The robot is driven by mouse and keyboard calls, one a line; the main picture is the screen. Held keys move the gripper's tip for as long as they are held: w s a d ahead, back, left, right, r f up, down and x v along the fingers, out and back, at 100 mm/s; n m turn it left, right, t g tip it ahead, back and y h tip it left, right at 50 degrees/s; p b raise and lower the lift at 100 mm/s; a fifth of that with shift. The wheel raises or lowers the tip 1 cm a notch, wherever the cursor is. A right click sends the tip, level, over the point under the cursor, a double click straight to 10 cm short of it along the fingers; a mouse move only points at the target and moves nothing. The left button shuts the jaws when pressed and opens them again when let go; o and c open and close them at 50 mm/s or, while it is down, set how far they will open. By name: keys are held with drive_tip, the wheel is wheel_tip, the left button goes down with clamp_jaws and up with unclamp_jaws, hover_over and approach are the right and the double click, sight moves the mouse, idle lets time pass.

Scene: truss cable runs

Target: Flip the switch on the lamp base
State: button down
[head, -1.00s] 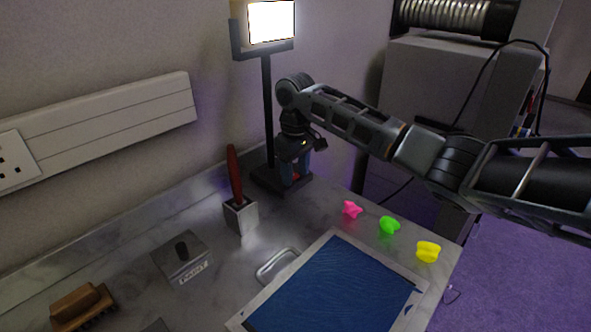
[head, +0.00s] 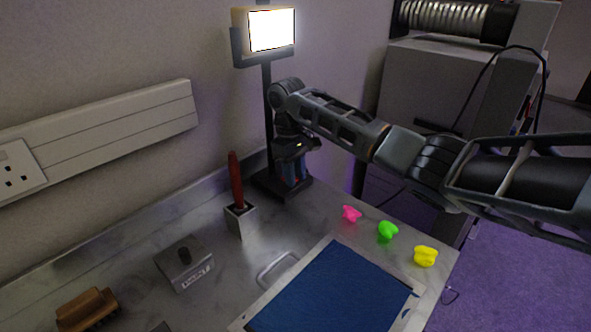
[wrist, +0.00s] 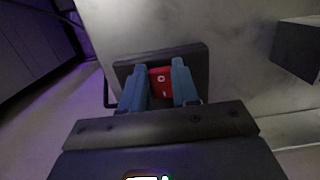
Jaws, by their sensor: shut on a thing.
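The lamp stands at the back of the bench, with a lit white head (head: 271,30) on a dark post. Its dark flat base (head: 265,183) also shows in the wrist view (wrist: 196,58). A red rocker switch (wrist: 161,82) with white marks sits on the base. My gripper (wrist: 160,78) points down at the base, its two blue fingers on either side of the red switch and shut on it. In the head view my gripper (head: 292,170) is low over the base, and the switch is mostly hidden by the fingers.
A red-handled tool (head: 235,180) stands in a metal holder left of the lamp. A labelled grey box (head: 184,263), a brush (head: 87,309), a blue-topped tray (head: 330,292) and pink (head: 351,214), green (head: 387,230) and yellow (head: 425,256) pieces lie on the bench.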

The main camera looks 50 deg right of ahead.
sight(297, 179)
drive_tip(key=shift+w+g, duration=0.1)
drive_tip(key=shift+g, duration=0.2)
drive_tip(key=c, duration=0.8)
unclamp_jaws()
drive_tip(key=shift+c, duration=0.2)
drive_tip(key=shift+r, duration=0.1)
drive_tip(key=r, duration=0.4)
drive_tip(key=shift+s+d+r, duration=0.2)
drive_tip(key=shift+d, duration=0.05)
drive_tip(key=s+d+r+p, duration=0.2)
drive_tip(key=s+d+r, duration=0.4)
drive_tip(key=s+d, duration=0.1)
drive_tip(key=shift+s+d+r, duration=0.25)
drive_tip(key=shift+s, duration=0.35)
